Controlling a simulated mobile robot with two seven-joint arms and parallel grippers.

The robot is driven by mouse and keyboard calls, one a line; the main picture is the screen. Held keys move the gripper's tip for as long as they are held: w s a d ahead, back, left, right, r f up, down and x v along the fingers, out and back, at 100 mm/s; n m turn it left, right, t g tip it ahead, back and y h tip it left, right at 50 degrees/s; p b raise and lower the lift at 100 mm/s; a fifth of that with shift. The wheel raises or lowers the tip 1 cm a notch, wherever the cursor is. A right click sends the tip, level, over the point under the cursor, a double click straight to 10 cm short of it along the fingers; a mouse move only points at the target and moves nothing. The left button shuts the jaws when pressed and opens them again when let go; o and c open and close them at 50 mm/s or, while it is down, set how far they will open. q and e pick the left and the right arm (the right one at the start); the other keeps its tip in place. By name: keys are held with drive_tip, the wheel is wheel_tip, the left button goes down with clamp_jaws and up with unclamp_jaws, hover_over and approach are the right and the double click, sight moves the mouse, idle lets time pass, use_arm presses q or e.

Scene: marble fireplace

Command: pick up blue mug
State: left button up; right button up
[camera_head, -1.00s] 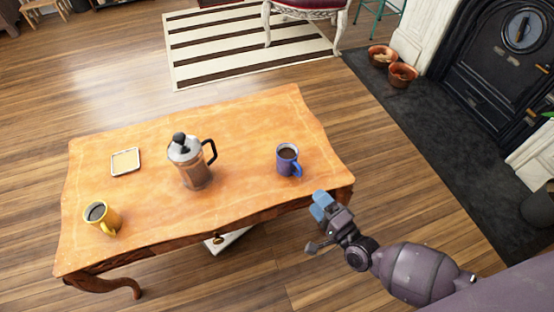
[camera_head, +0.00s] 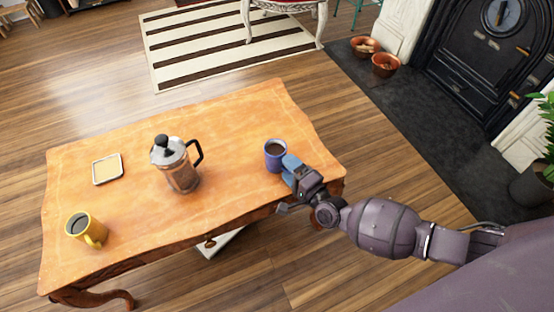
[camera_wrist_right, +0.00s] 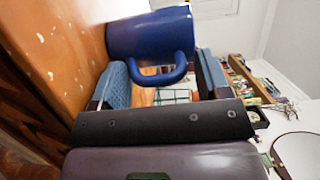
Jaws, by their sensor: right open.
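The blue mug (camera_head: 275,154), filled with a dark drink, stands upright near the right end of the wooden table (camera_head: 235,125). My right gripper (camera_head: 290,168) is open right beside the mug, at its near right side, with its blue fingertips close to it. In the right wrist view the mug (camera_wrist_right: 150,38) is just ahead, and its handle (camera_wrist_right: 160,72) points back into the gap between the two blue finger pads (camera_wrist_right: 163,80). I cannot tell whether a pad touches the mug. The left gripper is not in view.
A French press (camera_head: 177,165) stands left of the mug. A yellow mug (camera_head: 86,229) and a small square tray (camera_head: 107,169) are at the table's left end. The tabletop between press and blue mug is clear. A black fireplace (camera_head: 490,50) is at the right.

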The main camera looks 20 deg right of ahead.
drive_tip(key=shift+w+a, duration=0.15)
drive_tip(key=shift+w, duration=0.25)
drive_tip(key=c, duration=1)
drive_tip(key=shift+o, duration=0.2)
drive_tip(key=shift+r, duration=0.1)
